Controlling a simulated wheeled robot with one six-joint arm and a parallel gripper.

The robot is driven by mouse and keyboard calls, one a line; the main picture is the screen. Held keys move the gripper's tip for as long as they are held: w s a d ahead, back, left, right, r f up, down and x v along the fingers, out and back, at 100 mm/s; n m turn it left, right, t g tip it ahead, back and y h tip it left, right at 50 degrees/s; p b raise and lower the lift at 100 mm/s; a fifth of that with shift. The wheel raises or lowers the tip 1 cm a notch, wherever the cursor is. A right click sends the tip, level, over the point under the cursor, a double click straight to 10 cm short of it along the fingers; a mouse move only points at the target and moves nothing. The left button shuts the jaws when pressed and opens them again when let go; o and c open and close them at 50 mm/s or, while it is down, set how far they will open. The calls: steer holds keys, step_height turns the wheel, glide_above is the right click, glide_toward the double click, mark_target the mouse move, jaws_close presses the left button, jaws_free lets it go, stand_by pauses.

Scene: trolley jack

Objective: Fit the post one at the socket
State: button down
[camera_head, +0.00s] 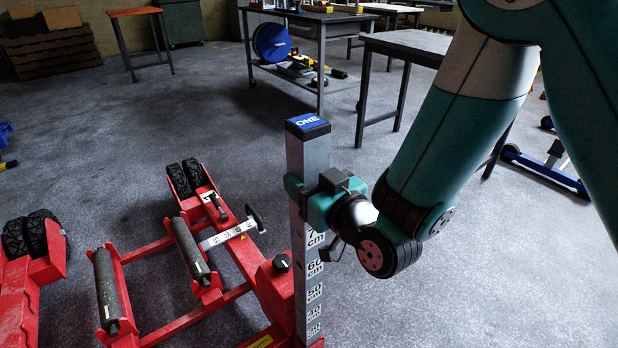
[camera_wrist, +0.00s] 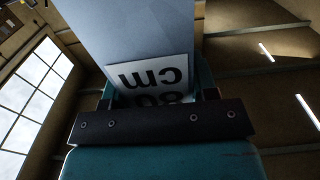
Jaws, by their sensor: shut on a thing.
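The post one (camera_head: 311,235) is a tall grey upright bar with a blue cap marked "ONE" and a cm scale down its face. My gripper (camera_head: 308,196) is shut on it in the upper part, below the cap. In the wrist view the post (camera_wrist: 135,35) rises between the jaws (camera_wrist: 155,120), with a "cm" label close to them. The post stands about upright. Its lower end meets the red trolley jack frame (camera_head: 272,290) near the bottom edge of the head view. The socket cannot be made out, and I cannot tell whether the post is seated.
Red frame rails, dark rollers (camera_head: 192,250) and black wheels (camera_head: 187,178) lie left of the post. A grey work table (camera_head: 410,45) and a trolley with a blue reel (camera_head: 271,42) stand behind.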

steer(key=shift+r, duration=0.1)
steer(key=shift+c, duration=1.6)
jaws_free()
steer(key=shift+s+f, duration=0.1)
steer(key=shift+f, duration=0.35)
steer(key=p+v, duration=0.7)
steer(key=p, duration=0.2)
steer(key=shift+d+r, duration=0.15)
steer(key=shift+r, duration=0.2)
steer(key=shift+s, duration=0.1)
